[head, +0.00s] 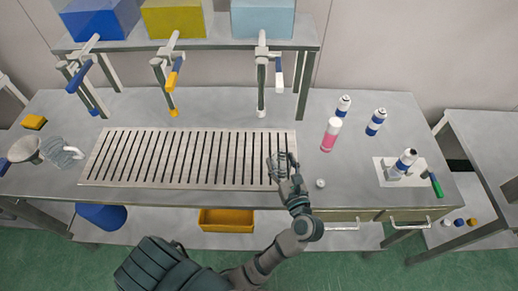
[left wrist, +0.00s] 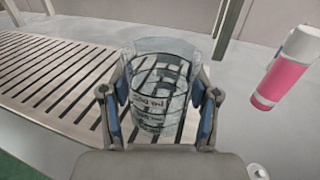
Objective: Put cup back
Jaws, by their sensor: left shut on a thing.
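A clear measuring cup with dark printed marks (left wrist: 158,95) stands upright between the fingers of my left gripper (left wrist: 160,108) in the left wrist view. Both blue-padded fingers close on its sides. In the head view the left gripper (head: 284,172) is over the right end of the slotted grate (head: 130,182), and the cup there is small and hard to make out. I cannot tell whether the cup's base touches the grate. My right gripper is not in view.
A pink and white can (head: 331,135) and a small pale round part (head: 320,183) are right of the gripper. Further right are blue-banded bottles (head: 376,122) and a white plate (head: 385,178). A clear jug-like vessel (head: 62,153) stands far left. The grate's left and middle are clear.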

